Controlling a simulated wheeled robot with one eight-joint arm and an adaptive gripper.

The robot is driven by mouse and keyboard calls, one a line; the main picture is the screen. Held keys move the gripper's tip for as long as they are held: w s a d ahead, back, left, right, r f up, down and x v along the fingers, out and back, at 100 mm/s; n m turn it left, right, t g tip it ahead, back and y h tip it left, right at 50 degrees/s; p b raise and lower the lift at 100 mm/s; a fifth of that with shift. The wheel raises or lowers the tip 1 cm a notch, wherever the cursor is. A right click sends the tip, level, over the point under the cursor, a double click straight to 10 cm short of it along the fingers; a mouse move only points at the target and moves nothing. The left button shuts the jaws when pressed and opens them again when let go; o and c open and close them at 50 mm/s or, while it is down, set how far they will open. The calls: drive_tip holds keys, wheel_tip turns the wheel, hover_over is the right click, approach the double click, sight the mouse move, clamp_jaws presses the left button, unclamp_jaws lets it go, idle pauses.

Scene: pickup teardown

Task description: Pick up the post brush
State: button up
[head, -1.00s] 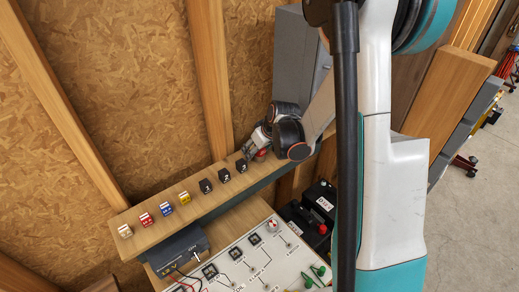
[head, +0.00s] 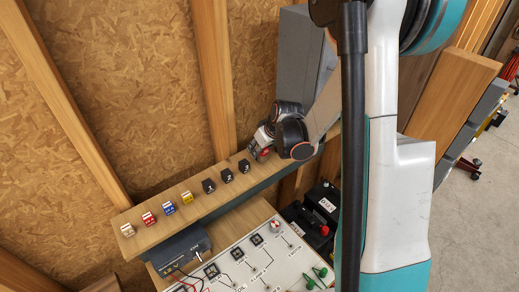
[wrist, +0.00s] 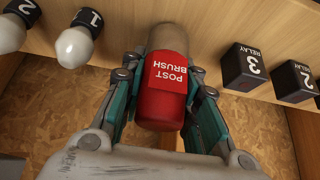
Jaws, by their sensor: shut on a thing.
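The post brush (wrist: 163,95) has a red body with a red "POST BRUSH" label and a pale grey-beige end. In the wrist view it lies between the two teal-lined fingers of my gripper (wrist: 165,118), which are shut on its sides. Its pale end points toward the wooden shelf; I cannot tell whether it touches. In the head view my gripper (head: 261,146) is at the right part of the shelf, with a bit of red showing at its fingers. The arm hides the rest of the brush there.
The wooden shelf (head: 160,233) carries coloured blocks and black relays, with relay 3 (wrist: 245,66) beside the brush. White bulbs (wrist: 75,45) stand on its other side. A grey box (head: 303,62) is behind my gripper. A circuit panel (head: 256,262) and black batteries (head: 316,211) lie below.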

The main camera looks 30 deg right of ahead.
wheel_tip(320, 180, up, 20)
drive_tip(key=shift+f, duration=0.25)
idle(0.3)
